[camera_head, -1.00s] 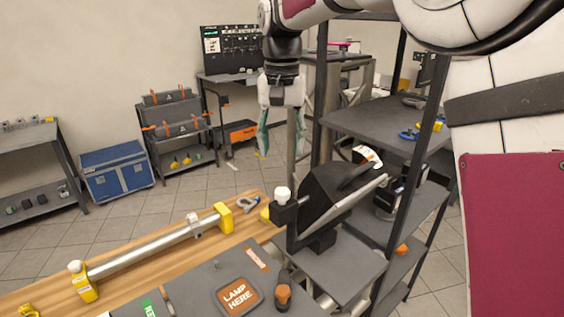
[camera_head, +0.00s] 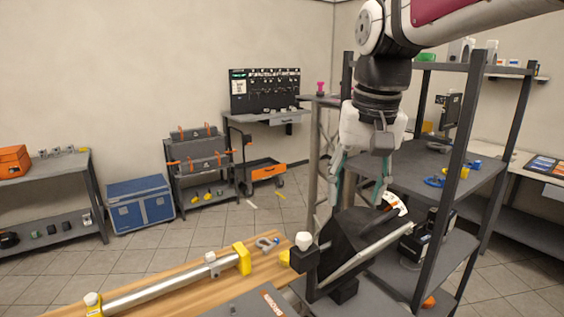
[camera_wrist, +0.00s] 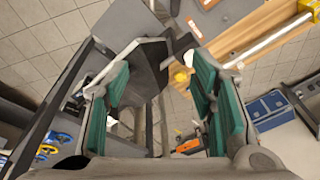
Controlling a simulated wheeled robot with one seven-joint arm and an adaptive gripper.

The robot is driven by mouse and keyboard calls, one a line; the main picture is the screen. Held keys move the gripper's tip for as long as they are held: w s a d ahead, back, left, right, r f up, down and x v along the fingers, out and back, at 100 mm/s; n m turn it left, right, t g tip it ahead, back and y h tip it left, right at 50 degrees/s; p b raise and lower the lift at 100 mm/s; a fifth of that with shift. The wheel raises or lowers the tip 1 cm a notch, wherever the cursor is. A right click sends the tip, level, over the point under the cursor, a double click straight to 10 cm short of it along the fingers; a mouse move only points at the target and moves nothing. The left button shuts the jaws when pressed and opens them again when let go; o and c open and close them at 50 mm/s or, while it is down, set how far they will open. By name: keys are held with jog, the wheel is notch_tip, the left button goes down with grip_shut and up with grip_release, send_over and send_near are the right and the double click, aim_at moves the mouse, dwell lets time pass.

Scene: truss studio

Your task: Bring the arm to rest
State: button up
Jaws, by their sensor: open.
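My gripper (camera_head: 360,190) hangs from the arm in the head view, pointing down, its two green-padded fingers apart with nothing between them. It is above and behind the black stage lamp (camera_head: 350,240), in front of the grey shelf rack. In the wrist view my gripper (camera_wrist: 160,95) shows both fingers spread wide. The black lamp body (camera_wrist: 135,60) lies below and beyond the fingertips, and I cannot tell the exact gap.
A wooden bench (camera_head: 185,293) with a silver tube (camera_head: 165,285) in yellow end blocks is at the front. A grey shelf rack (camera_head: 467,120) stands close on the right. A blue case (camera_head: 140,202) and an orange-strapped case rack (camera_head: 197,160) are at the back left. Floor between is open.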

jog(key=s+d+f+t, duration=0.1)
jog(key=s+d+f, duration=0.2)
jog(key=s, duration=0.6)
jog(key=s+d+f+n+t, duration=0.1)
jog(key=s+d+f+t, duration=0.1)
jog(key=s, duration=0.6)
jog(key=shift+s+d+f, duration=0.35)
jog(key=shift+d+f, duration=0.25)
jog(key=shift+d, duration=0.2)
